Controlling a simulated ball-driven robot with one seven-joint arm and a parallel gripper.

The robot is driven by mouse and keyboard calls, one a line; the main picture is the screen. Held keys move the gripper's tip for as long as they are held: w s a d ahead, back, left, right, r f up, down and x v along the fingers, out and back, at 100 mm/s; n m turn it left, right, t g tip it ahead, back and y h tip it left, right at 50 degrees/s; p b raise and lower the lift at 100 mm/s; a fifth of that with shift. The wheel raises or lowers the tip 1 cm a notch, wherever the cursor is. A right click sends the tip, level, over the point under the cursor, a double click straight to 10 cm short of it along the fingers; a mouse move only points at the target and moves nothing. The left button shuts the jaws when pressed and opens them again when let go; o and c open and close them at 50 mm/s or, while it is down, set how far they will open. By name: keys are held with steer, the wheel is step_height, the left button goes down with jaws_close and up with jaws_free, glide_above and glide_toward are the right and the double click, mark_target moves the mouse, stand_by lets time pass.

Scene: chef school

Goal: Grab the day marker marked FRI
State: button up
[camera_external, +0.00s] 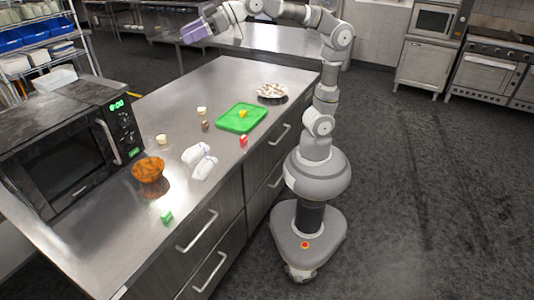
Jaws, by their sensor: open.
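Several small block-like pieces lie on the steel counter, and any lettering is too small to read, so I cannot tell which is the FRI marker. A green piece (166,216) lies near the front edge. A red piece (243,140) lies beside the green board. A brown piece (205,125) and a pale piece (201,111) lie left of the board. Another pale piece (161,140) lies near the microwave. A yellow piece (242,114) is on the board. My gripper (192,33), with purple fingers, is open, high above the counter's far end, apart from all pieces.
A black microwave (70,165) stands at the counter's left. An orange-brown bowl (148,170), a crumpled white cloth (203,168), a green cutting board (232,127) and a plate of pale food (271,97) also stand on it. The counter's far left part is clear.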

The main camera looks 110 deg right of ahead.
steer(key=w+a+f+n+g+y+p, duration=0.1)
steer(key=w+a+f+n+g+p, duration=0.35)
steer(key=w+f, duration=0.65)
steer(key=n+g+y+p, duration=0.2)
steer(key=n+g+p, duration=0.2)
steer(key=g+p, duration=0.4)
glide_above(165, 213)
steer(key=s+d, duration=0.2)
step_height(165, 213, down, 32)
steer(key=t, duration=0.2)
steer(key=shift+m+g, duration=0.25)
steer(key=b+x, duration=0.2)
steer(key=x, duration=0.5)
steer(key=shift+s+f, duration=0.1)
steer(key=shift+f, duration=0.2)
steer(key=shift+r, duration=0.1)
jaws_close()
